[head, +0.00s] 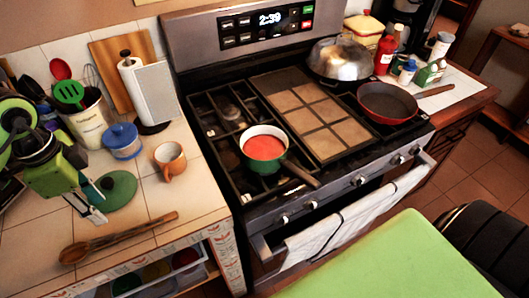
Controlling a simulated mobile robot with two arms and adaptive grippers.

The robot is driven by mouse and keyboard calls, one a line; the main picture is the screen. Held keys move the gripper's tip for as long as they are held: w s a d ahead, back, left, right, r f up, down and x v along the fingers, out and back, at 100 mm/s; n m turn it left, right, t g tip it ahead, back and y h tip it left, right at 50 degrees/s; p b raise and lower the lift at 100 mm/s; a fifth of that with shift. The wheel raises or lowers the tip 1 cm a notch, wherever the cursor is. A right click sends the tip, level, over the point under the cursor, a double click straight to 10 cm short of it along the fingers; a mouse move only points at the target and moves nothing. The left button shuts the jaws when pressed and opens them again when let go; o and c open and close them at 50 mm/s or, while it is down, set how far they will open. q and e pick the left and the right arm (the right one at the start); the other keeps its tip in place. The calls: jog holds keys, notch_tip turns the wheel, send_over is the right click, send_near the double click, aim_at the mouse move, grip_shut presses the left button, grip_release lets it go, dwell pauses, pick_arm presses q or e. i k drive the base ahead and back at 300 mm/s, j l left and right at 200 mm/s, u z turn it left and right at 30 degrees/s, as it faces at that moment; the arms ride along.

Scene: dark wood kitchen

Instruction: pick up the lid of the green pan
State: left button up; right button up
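The green pan (256,165) stands on the stove's left front burner with red-orange contents and its handle toward the lower right. A dark green round lid (123,194) with a knob (107,183) lies flat on the tiled counter left of the stove. My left gripper (95,203) reaches in from the left, low over the lid's left side. Its fingers look spread apart, with nothing seen held between them. They cover part of the lid, and I cannot tell whether they touch it. My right gripper is not in view.
A red pan (386,103) and a metal dome (338,60) are farther right on the stove.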

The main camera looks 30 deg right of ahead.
aim_at(118, 187)
jog(key=i+l, duration=0.1)
jog(key=l, duration=0.75)
jog(key=i+l+u, duration=0.1)
jog(key=l, duration=0.35)
